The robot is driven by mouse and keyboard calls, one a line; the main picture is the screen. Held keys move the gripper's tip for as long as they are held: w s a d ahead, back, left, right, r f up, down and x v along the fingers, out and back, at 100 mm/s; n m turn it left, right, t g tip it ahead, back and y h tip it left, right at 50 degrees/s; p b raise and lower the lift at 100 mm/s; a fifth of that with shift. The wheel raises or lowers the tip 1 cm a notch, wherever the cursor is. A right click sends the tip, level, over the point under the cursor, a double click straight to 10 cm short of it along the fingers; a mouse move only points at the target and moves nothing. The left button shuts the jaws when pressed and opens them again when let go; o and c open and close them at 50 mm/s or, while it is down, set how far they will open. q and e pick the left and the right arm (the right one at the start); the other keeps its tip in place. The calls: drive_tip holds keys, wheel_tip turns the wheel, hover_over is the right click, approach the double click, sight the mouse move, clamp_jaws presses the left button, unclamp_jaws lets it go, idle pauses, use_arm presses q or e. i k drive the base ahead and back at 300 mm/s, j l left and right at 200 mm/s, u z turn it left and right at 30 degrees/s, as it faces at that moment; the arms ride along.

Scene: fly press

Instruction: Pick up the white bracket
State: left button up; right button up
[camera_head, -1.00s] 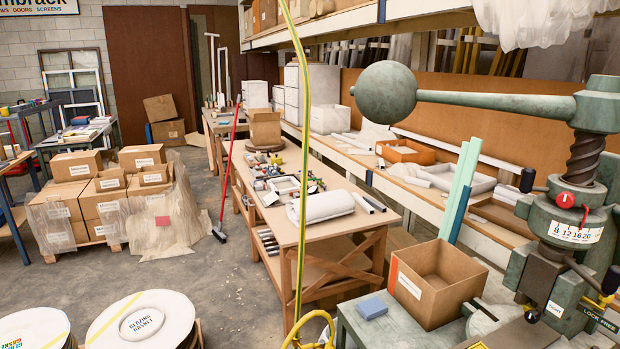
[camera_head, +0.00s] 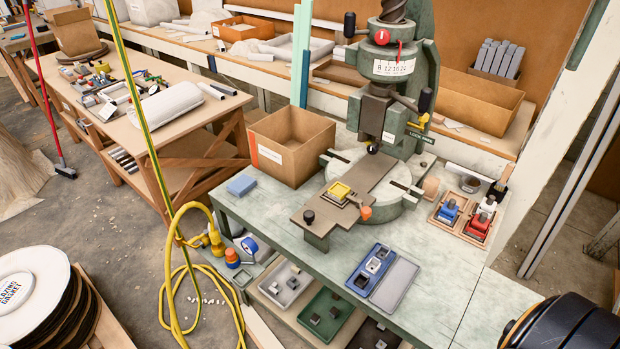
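A small white part (camera_head: 488,207), which looks like the white bracket, sits in a wooden tray (camera_head: 466,233) on the right of the green bench. A red part (camera_head: 478,228) is just in front of it, and a blue part (camera_head: 448,212) lies to its left. Its exact shape is too small to tell. The fly press (camera_head: 394,68) stands behind and left of these trays, with a yellow piece (camera_head: 340,191) on its front plate. Neither gripper shows. A dark rounded part of my own body is at the bottom right corner.
The green bench (camera_head: 420,312) has clear surface at its front right. A blue case (camera_head: 369,270) lies open near its front edge. A cardboard box (camera_head: 291,158) and a blue block (camera_head: 241,185) are at its left. Bins with grey parts (camera_head: 286,283) sit below. A yellow hose (camera_head: 172,290) hangs at left.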

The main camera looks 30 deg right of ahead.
sight(373, 265)
drive_tip(key=z, duration=1.4)
